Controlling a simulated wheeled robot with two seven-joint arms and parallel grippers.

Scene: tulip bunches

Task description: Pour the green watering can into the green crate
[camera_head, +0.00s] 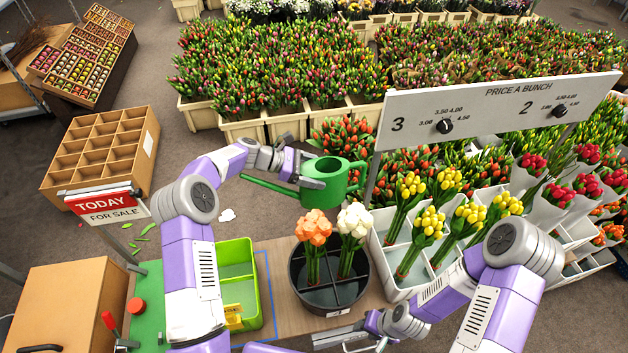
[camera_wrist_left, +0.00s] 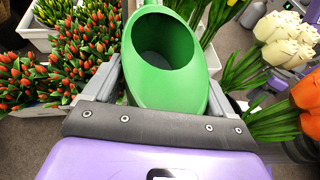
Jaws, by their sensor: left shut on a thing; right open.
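The green watering can (camera_head: 334,190) is held in the air by my left gripper (camera_head: 308,176), above and to the right of the green crate (camera_head: 257,290). Its spout points left in the head view, and the can looks roughly level. In the left wrist view, both fingers close on the sides of the can (camera_wrist_left: 165,88), and its wide round opening faces the camera. The light-green crate stands on the table, partly hidden by my left arm; its inside looks grey. My right gripper (camera_head: 330,338) is low at the front, open and empty.
A black divided bucket (camera_head: 297,276) with orange and white tulips stands right of the crate. A white crate (camera_head: 378,236) of yellow tulips is further right, beneath a price board (camera_head: 480,105). A TODAY FOR SALE sign (camera_head: 105,203) and red button (camera_head: 137,306) are left.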

